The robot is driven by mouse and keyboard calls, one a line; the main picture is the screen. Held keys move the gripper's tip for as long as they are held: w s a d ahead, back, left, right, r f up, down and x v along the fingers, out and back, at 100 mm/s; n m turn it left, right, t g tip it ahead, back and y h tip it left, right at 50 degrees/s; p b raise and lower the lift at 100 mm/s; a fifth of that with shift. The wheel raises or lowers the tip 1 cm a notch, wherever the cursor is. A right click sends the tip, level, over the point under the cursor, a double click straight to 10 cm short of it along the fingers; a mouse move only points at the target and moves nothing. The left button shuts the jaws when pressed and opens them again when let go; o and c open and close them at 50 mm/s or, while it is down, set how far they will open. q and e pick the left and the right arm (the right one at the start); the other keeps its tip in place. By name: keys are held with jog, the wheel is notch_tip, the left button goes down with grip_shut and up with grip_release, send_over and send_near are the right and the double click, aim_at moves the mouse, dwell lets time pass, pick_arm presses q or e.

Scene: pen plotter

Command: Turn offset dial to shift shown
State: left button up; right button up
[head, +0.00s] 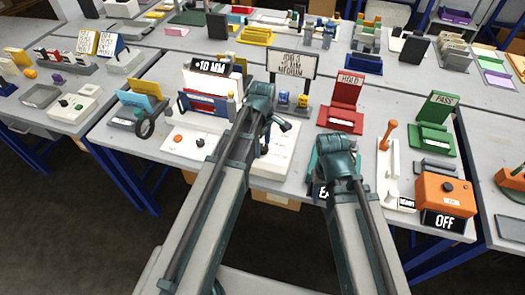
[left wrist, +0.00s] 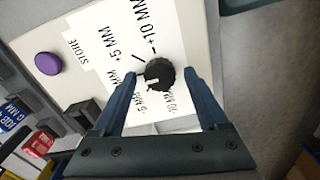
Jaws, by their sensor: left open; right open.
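The offset dial (left wrist: 160,75) is a round black knob with a short white mark on a white panel (left wrist: 188,22). Around it are printed +10 MM, +5 MM, -5 MM and -10 MM; the label between is partly hidden. The mark points toward the lower left in the left wrist view. My left gripper (left wrist: 160,78) is open, its fingers on either side of the dial; I cannot tell whether they touch it. A sign (head: 210,66) reads +10 MM. In the head view my left arm hides the dial. My right gripper (head: 338,168) is open, its fingertips unclear.
A purple button (left wrist: 47,63) marked STORE is on the panel. A JOB 5 MEDIUM sign (head: 291,65) stands behind my left gripper. A red HOLD stand (head: 345,97), green PASS stand (head: 437,115) and orange box (head: 447,190) with an OFF sign are to the right.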

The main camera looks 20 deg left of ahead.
pick_arm(q)
jog(key=shift+f, duration=0.15)
jog(key=shift+c, duration=0.3)
grip_shut()
jog(key=shift+m, duration=0.3)
jog(key=m, duration=0.3)
jog(key=shift+m, duration=0.4)
jog(key=m, duration=0.9)
jog(key=shift+d, duration=0.1)
jog(key=shift+m, duration=2.2)
